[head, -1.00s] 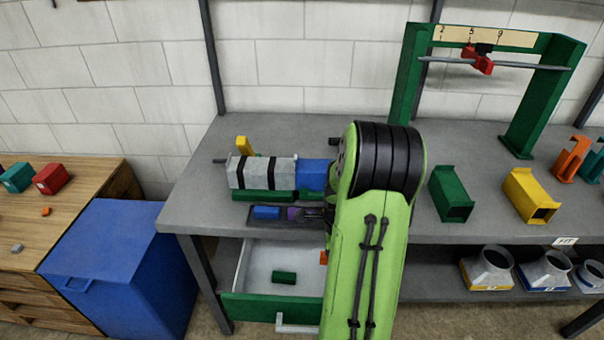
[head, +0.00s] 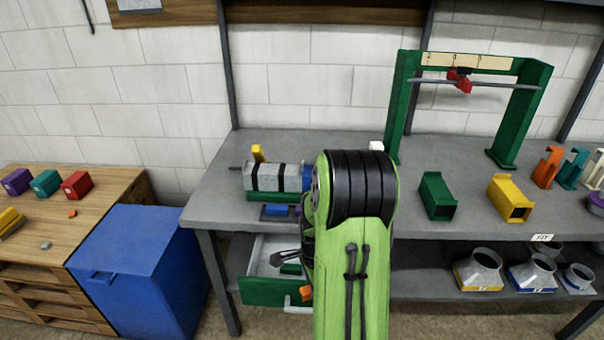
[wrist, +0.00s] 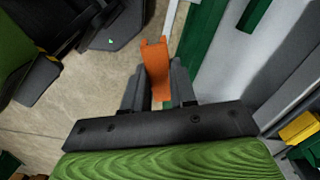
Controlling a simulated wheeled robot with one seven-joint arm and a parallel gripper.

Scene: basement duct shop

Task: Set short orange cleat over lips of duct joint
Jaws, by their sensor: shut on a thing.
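My gripper (wrist: 158,85) is shut on the short orange cleat (wrist: 156,62), which sticks out beyond the fingertips in the wrist view. In the head view a small orange part of the cleat (head: 305,292) shows beside my arm, near the drawer front. The duct joint lies on the bench: a grey duct section (head: 275,177) with black bands on a green support, with a bit of blue section (head: 307,178) at its right end. My arm hides the rest of the joint. The held cleat is apart from it, lower and nearer.
A blue bin (head: 135,262) stands left of the bench. A green duct piece (head: 437,195), a yellow one (head: 510,198) and a green gauge frame (head: 522,115) stand to the right.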

